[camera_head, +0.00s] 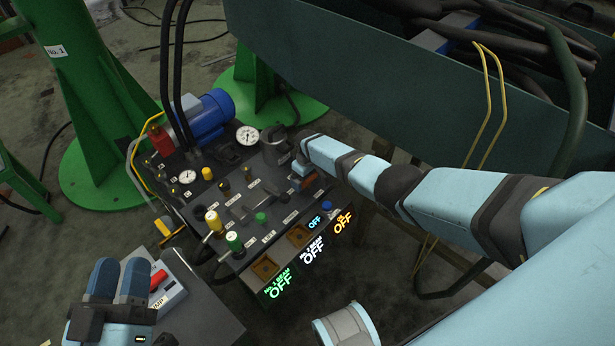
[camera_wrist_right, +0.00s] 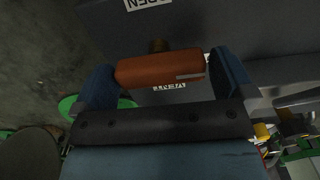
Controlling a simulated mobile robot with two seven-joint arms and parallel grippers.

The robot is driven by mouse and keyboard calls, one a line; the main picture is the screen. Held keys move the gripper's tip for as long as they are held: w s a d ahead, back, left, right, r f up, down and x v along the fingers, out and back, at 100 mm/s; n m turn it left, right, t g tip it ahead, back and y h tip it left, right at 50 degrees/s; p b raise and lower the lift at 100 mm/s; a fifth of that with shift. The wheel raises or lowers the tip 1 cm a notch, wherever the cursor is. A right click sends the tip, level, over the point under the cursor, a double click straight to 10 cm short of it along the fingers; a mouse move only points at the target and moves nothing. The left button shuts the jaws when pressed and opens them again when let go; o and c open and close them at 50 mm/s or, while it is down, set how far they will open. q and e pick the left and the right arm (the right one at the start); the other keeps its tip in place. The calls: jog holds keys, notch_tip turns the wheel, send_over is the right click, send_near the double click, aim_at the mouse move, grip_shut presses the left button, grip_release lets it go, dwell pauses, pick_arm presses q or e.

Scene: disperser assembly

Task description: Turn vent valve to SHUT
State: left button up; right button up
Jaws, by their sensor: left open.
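The vent valve's orange handle (camera_wrist_right: 160,68) lies between the two blue fingers of my right gripper (camera_wrist_right: 165,82) in the right wrist view. The fingers meet its two ends, so the gripper appears shut on it. A short brown stem shows behind the handle. In the head view, my right gripper (camera_head: 300,176) is at the right side of the dark control panel (camera_head: 232,182), with a bit of orange visible there.
An upside-down label (camera_wrist_right: 148,4) reading OPEN shows on the panel. The panel carries gauges (camera_head: 247,136), yellow (camera_head: 213,220) and green (camera_head: 234,241) knobs and lit OFF signs (camera_head: 279,286). A blue motor (camera_head: 207,115), green stands (camera_head: 85,80) and a dark green trough (camera_head: 350,70) surround it.

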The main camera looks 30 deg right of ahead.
pick_arm(q)
jog(key=shift+r, duration=0.1)
pick_arm(e)
jog(key=shift+r, duration=0.1)
jog(key=shift+r+p, duration=0.35)
notch_tip(320, 180, up, 3)
jog(key=shift+r+p, duration=0.1)
jog(key=shift+p, duration=1.05)
jog(key=shift+r+p, duration=0.5)
jog(key=shift+r, duration=0.25)
pick_arm(q)
jog(key=s+a+f+g+y+p, duration=0.2)
jog(key=a+f+g+y, duration=0.3)
jog(key=f, duration=0.6)
jog(key=shift+a+f+g+p, duration=0.2)
jog(key=shift+g+p, duration=0.1)
jog(key=shift+p, duration=0.6)
pick_arm(e)
notch_tip(320, 180, up, 8)
pick_arm(q)
jog(key=shift+s+d, duration=0.1)
pick_arm(e)
jog(key=shift+r, duration=0.1)
